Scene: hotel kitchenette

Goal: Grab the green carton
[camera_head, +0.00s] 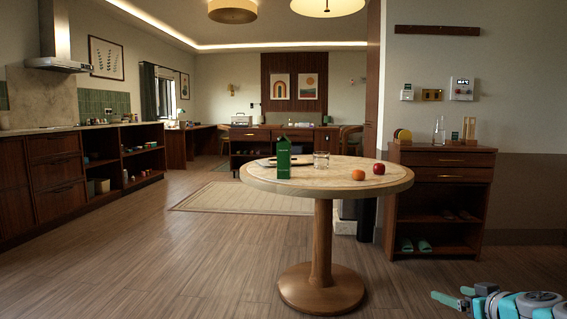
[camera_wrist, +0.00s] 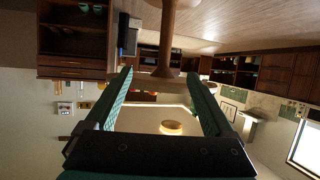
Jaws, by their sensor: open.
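The green carton (camera_head: 283,158) stands upright on the round table (camera_head: 325,186), towards its left side. It has a gabled top and looks whole and unobstructed in the head view. My gripper (camera_head: 452,296) is low at the bottom right of the head view, well apart from the table and the carton. In the wrist view my gripper (camera_wrist: 163,85) shows two teal fingers spread wide with nothing between them. That view is upside down, and I cannot make out the carton in it.
A clear glass (camera_head: 321,160), an orange (camera_head: 358,175) and a red apple (camera_head: 378,169) share the tabletop. A wooden cabinet (camera_head: 441,157) stands to the right. The floor in front and left of the table is clear.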

